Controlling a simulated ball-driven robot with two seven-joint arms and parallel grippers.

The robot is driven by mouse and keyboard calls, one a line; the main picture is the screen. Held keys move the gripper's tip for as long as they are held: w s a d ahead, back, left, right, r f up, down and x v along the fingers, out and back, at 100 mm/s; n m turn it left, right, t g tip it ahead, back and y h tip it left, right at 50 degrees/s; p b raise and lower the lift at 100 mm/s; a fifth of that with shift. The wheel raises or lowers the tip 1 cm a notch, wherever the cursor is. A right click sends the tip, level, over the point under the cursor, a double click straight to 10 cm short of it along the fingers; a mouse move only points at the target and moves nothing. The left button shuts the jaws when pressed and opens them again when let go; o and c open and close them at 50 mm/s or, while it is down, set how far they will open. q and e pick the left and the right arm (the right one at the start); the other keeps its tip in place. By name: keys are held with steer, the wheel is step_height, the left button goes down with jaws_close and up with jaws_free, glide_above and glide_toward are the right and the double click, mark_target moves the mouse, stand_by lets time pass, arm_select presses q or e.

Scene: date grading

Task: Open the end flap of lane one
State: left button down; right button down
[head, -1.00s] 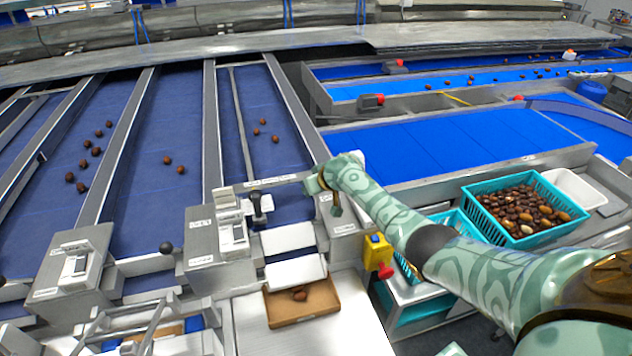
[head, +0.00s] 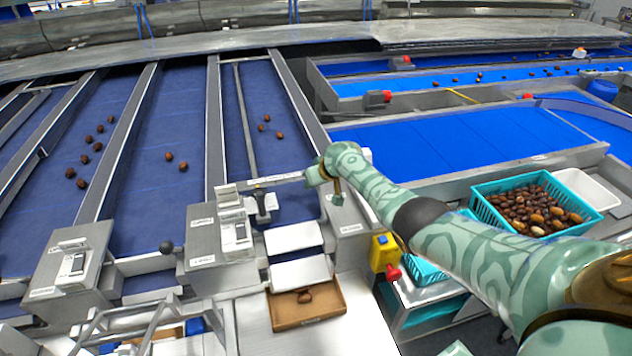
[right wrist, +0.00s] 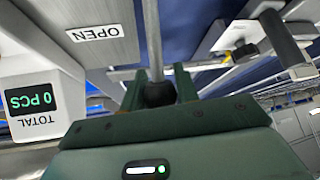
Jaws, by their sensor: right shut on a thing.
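My right gripper (head: 336,190) is at the lower right end of the rightmost blue lane (head: 262,120), beside a grey housing. In the right wrist view its two fingers (right wrist: 159,90) are shut on a black knob (right wrist: 159,95) at the end of a metal rod (right wrist: 152,40). An OPEN label (right wrist: 95,33) is on the grey surface beside the rod. In the head view the knob is hidden by the gripper. White plates (head: 293,237) slope down at this lane's end, above a brown box (head: 308,318) with dates in it. My left gripper is not in view.
A counter display (right wrist: 33,103) reads 0 PCS in the right wrist view. Another black-knobbed lever (head: 166,247) stands at the neighbouring lane. A teal basket of dates (head: 483,212) and a yellow-red switch box (head: 384,252) are to the right, near my arm.

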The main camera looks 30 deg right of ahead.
steer(key=shift+s+a+f, duration=0.1)
steer(key=shift+s+f, duration=0.15)
steer(key=shift+f, duration=0.25)
steer(key=c, duration=1.1)
jaws_free()
steer(key=shift+o, duration=0.2)
steer(key=shift+w+r, duration=0.1)
steer(key=shift+r, duration=0.1)
steer(key=shift+r+p, duration=0.4)
steer(key=shift+p, duration=0.05)
steer(key=p+v, duration=0.7)
steer(key=v, duration=0.8)
steer(key=shift+s, duration=0.3)
steer(key=shift+r, duration=0.15)
